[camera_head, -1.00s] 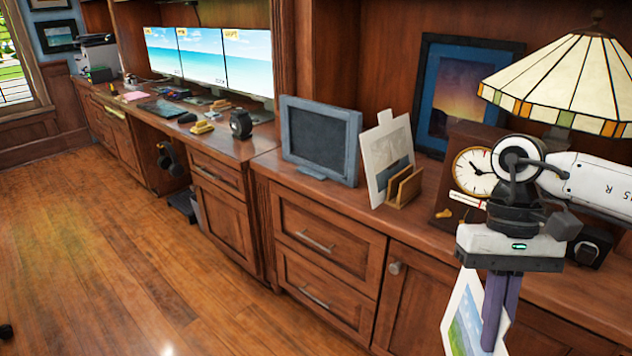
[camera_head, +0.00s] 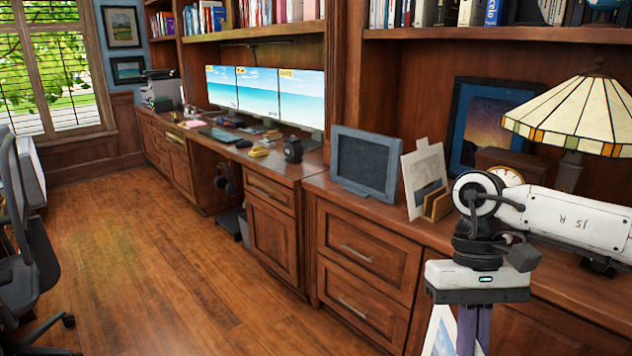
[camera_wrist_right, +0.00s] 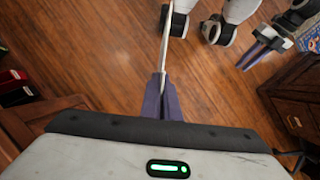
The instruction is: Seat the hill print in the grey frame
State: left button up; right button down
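The grey frame (camera_head: 364,162) stands upright on the cabinet top in the head view, with a plain dark panel inside it. My right gripper (camera_head: 473,335) is at the bottom right, in front of the cabinets and below the level of their top. It is shut on the hill print (camera_head: 438,338), of which only a white border and some blue show. In the right wrist view, the print (camera_wrist_right: 167,40) appears edge-on between the fingers (camera_wrist_right: 161,100). My left gripper (camera_wrist_right: 256,54) shows small at the wrist view's upper right; its opening is unclear.
A second print (camera_head: 424,172) stands at a wooden holder (camera_head: 437,206), right of the grey frame. A sunset picture (camera_head: 487,124), a clock (camera_head: 505,175) and a stained-glass lamp (camera_head: 575,110) are farther right. An office chair (camera_head: 30,240) stands left; the wood floor (camera_head: 180,270) between is open.

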aim_at(369, 164)
jog(key=u, duration=0.65)
jog(key=i, duration=1.15)
jog(key=u, duration=0.15)
